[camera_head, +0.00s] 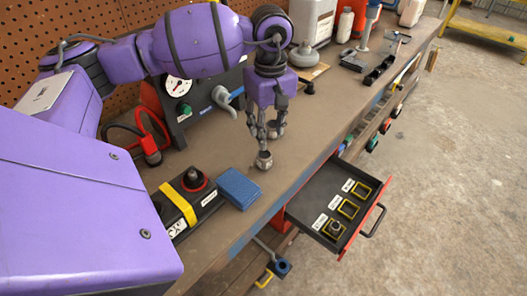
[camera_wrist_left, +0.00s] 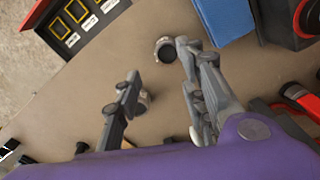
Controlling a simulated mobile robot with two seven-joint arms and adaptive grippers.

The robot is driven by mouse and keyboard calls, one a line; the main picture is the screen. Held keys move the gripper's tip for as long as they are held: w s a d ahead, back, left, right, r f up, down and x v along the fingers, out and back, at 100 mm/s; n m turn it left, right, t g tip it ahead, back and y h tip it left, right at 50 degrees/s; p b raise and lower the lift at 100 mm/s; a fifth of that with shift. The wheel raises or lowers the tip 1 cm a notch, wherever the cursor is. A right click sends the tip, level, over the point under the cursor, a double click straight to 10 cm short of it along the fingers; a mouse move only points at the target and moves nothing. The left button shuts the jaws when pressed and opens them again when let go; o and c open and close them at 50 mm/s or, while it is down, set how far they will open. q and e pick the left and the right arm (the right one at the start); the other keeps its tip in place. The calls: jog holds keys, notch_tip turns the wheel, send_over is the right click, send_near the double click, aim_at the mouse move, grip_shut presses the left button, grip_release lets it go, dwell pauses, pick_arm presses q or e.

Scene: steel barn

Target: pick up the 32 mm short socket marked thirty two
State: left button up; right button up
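Two short silver sockets stand on the bench by my left gripper (camera_head: 266,138). One socket (camera_head: 264,161) is just below the fingertips; it also shows in the left wrist view (camera_wrist_left: 164,49), by the tip of the right-hand finger. The other socket (camera_head: 272,129) is partly hidden behind the fingers, and in the left wrist view (camera_wrist_left: 145,101) it is partly covered by the left-hand finger. I cannot read a marking on either. The fingers are apart with nothing held between them; the gripper also shows in the left wrist view (camera_wrist_left: 157,62). My right gripper is not in view.
An open drawer (camera_head: 300,205) has yellow-framed, labelled slots, with a socket-like piece (camera_head: 335,229) in the nearest. A blue box (camera_head: 239,188) and a black block with a yellow strap (camera_head: 182,208) stand nearby. A gauge unit (camera_head: 180,88) stands behind.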

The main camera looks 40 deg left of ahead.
aim_at(268, 153)
pick_arm(q)
notch_tip(268, 153, down, 7)
jog(key=shift+s+f+p, duration=0.1)
jog(key=shift+s+p, duration=0.05)
jog(key=shift+p, duration=0.4)
jog(key=shift+c, duration=0.4)
grip_shut()
